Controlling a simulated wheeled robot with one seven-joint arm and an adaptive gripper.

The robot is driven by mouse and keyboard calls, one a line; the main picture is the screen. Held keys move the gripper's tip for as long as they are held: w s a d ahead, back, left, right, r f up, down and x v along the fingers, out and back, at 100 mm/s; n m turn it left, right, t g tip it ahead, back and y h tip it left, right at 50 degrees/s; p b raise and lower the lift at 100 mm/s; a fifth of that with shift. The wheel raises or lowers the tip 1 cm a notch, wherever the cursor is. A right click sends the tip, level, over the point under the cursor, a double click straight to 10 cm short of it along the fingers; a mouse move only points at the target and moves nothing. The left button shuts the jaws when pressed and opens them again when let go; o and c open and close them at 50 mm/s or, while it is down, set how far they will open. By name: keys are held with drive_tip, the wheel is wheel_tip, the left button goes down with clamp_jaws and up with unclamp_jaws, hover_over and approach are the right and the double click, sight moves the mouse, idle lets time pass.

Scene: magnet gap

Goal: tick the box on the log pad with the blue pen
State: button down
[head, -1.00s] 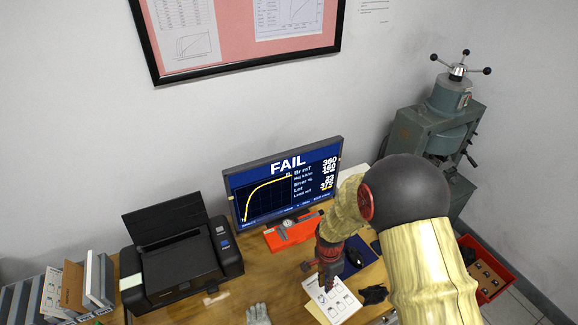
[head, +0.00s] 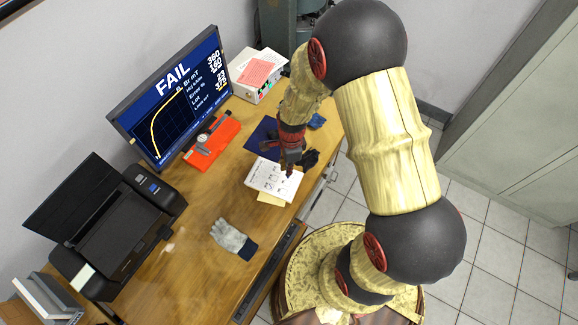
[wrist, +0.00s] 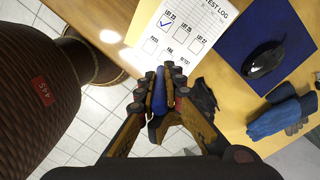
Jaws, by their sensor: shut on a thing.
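The log pad (head: 268,176) lies on the desk near its front edge. In the wrist view the pad (wrist: 205,20) shows two rows of boxes: the LOT 23 box (wrist: 166,21) carries a blue tick, and the other boxes look empty. My gripper (head: 291,168) is at the right part of the pad. In the wrist view my gripper (wrist: 160,88) is shut on the blue pen (wrist: 158,100), just off the pad's lower edge. The pen's tip is hidden, so I cannot tell whether it touches anything.
A dark mouse (wrist: 263,60) lies on a blue mat (wrist: 240,40). A blue cloth item (wrist: 275,120) and a black item (wrist: 203,98) lie nearby. A grey glove (head: 230,237), printer (head: 120,225), orange tray (head: 210,146) and monitor reading FAIL (head: 175,95) are on the desk.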

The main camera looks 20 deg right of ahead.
drive_tip(key=shift+f+b, duration=2.15)
drive_tip(key=shift+f, duration=0.45)
drive_tip(key=shift+f, duration=0.35)
idle(0.5)
drive_tip(key=shift+w+p, duration=0.3)
drive_tip(key=shift+w, duration=0.2)
idle(1.0)
wheel_tip(320, 180, up, 6)
drive_tip(key=p, duration=0.5)
idle(0.7)
idle(0.5)
